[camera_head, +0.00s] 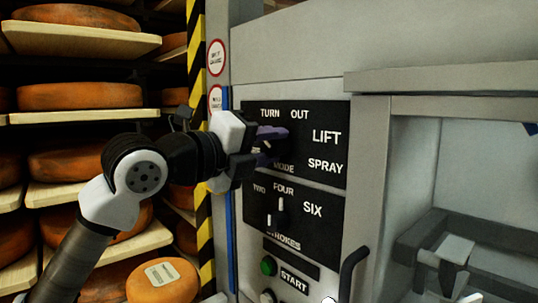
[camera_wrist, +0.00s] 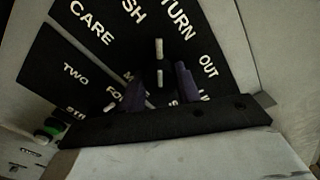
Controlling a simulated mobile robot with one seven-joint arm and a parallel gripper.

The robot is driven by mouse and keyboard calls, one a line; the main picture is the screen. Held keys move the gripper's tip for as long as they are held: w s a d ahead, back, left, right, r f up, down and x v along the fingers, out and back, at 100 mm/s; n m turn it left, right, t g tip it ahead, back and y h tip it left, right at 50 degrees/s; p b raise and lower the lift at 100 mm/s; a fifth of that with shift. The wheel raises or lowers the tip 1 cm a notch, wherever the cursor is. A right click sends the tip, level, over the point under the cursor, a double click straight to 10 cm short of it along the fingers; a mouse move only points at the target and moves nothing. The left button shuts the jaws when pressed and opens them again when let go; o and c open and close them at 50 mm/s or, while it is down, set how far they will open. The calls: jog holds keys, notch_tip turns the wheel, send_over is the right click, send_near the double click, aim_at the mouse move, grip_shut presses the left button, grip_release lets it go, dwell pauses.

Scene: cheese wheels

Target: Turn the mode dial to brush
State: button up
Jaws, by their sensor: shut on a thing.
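The mode dial (camera_wrist: 159,77) is on the upper black label panel (camera_head: 328,120), above the word MODE. My gripper (camera_head: 268,146) reaches it from the left, with its purple fingertips on either side of the dial's knob. The gripper is shut on the knob; the wrist view shows one finger on each side. The white mark on the dial (camera_wrist: 159,48) points up in the wrist view, roughly between the ends of the words BRUSH and TURN; I cannot tell exactly which. The words OUT, LIFT and SPRAY show in the head view. BRUSH and CARE are hidden there behind my gripper.
The strokes dial (camera_head: 282,205) sits just below, with FOUR and SIX around it. A green button (camera_head: 268,265) and START label are lower. A dark handle (camera_head: 353,272) sticks out at the lower right. Shelves of cheese wheels (camera_head: 80,96) stand at the left.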

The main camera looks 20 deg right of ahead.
jog(key=shift+a+n+b, duration=0.1)
jog(key=shift+n+b, duration=0.45)
jog(key=shift+n, duration=0.65)
jog(key=shift+r, duration=0.1)
jog(key=o, duration=1)
jog(key=shift+c, duration=0.2)
jog(key=b+v, duration=0.3)
jog(key=v, duration=1)
jog(key=shift+a, duration=0.35)
jog(key=shift+s, duration=0.1)
